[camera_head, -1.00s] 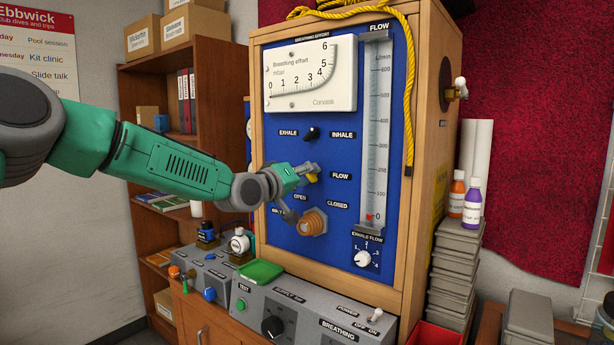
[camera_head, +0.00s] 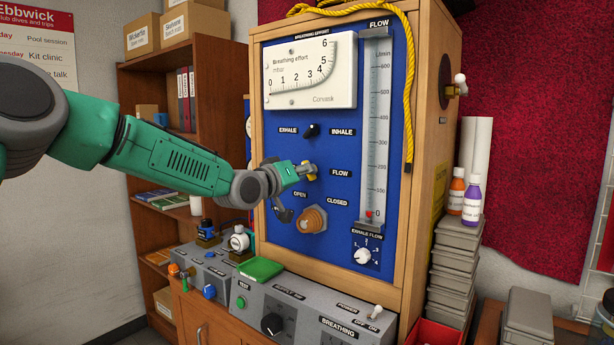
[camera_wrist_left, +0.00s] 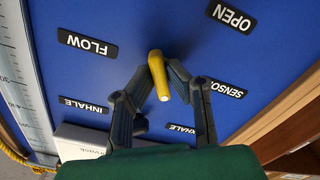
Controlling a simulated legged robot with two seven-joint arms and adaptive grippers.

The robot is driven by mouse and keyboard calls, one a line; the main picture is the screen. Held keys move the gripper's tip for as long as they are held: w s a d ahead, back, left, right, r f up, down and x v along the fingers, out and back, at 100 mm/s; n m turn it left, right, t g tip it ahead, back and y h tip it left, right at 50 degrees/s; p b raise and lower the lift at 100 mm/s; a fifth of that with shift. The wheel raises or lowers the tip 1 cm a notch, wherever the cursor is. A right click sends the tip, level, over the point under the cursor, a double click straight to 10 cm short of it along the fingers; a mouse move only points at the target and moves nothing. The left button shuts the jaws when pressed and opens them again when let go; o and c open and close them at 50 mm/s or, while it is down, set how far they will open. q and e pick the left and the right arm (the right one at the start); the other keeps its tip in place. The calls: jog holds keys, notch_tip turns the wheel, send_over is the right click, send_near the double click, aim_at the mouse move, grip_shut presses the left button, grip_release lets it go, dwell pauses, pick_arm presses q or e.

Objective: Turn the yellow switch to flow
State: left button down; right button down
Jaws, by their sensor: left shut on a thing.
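The yellow switch (camera_wrist_left: 158,74) is on the blue panel (camera_head: 345,135), between the FLOW label (camera_head: 340,172) on its right and a sensor label on its left, which the arm hides in the head view. My left gripper (camera_head: 312,170) is at the panel, its fingers shut on the yellow switch. In the left wrist view, the two dark fingertips (camera_wrist_left: 160,75) press on either side of the yellow lever. That view is turned around, with the FLOW label (camera_wrist_left: 88,44) at upper left. My right gripper is in neither view.
A black knob (camera_head: 311,131) between EXHALE and INHALE sits just above the gripper. An orange-brown knob (camera_head: 312,219) is just below it. The flow tube (camera_head: 376,130) stands to the right. A grey control box (camera_head: 300,315) juts out below the panel.

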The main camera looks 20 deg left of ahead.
pick_arm(q)
jog(key=m, duration=0.4)
jog(key=shift+f+m+b, duration=0.2)
jog(key=shift+m+b, duration=0.1)
jog(key=shift+b, duration=0.1)
jog(key=m+b, duration=0.1)
jog(key=m, duration=0.2)
jog(key=shift+m, duration=0.4)
jog(key=m+b, duration=0.1)
jog(key=m, duration=0.2)
jog(key=shift+a+m+b, duration=0.1)
jog(key=shift+m+b, duration=0.5)
jog(key=shift+m, duration=1.4)
jog(key=shift+f, duration=0.1)
jog(key=c, duration=1.6)
grip_release()
jog(key=shift+w, duration=0.1)
